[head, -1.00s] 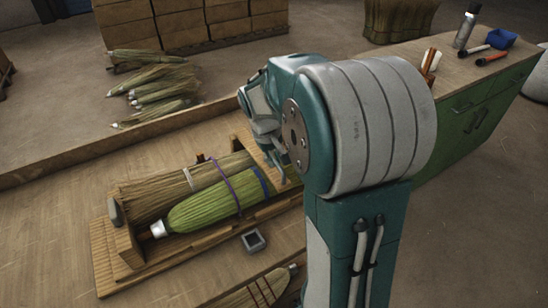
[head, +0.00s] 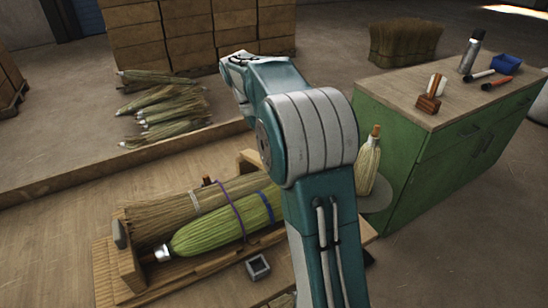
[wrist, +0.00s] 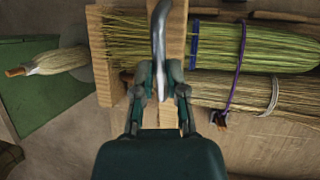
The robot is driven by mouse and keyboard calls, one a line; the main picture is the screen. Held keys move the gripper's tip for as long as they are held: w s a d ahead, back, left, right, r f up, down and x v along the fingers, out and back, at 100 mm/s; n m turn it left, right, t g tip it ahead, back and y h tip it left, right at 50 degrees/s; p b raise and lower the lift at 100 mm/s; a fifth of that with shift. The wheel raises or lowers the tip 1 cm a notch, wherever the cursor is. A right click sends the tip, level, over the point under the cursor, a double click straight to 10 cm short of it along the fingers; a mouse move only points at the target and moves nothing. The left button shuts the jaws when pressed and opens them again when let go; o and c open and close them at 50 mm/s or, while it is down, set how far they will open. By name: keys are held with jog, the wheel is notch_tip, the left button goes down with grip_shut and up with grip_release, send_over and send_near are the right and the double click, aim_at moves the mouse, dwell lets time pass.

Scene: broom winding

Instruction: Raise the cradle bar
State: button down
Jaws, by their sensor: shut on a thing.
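My gripper (wrist: 160,78) is shut on a curved grey metal bar (wrist: 160,32), which I take for the cradle bar. In the wrist view the bar runs upward from between the fingers, over a wooden upright of the cradle (wrist: 104,62). In the head view my arm hides the gripper and bar. The wooden cradle (head: 125,268) holds a green broom bundle (head: 210,232) with a blue band and purple cord. A tan bundle (head: 160,215) with a pale tie lies beside it. The wrist view does not show whether the bar stands clear of the wood.
A green cabinet (head: 400,150) stands right of my arm, with a brush, bottle and tools on top. A small grey square tray (head: 258,267) sits in front of the cradle. Loose brooms (head: 165,110) lie behind a low wooden edge; stacked boxes (head: 180,35) stand beyond.

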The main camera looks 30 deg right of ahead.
jog(key=shift+w+r+g, duration=0.6)
jog(key=shift+w+r, duration=0.25)
jog(key=shift+w, duration=0.1)
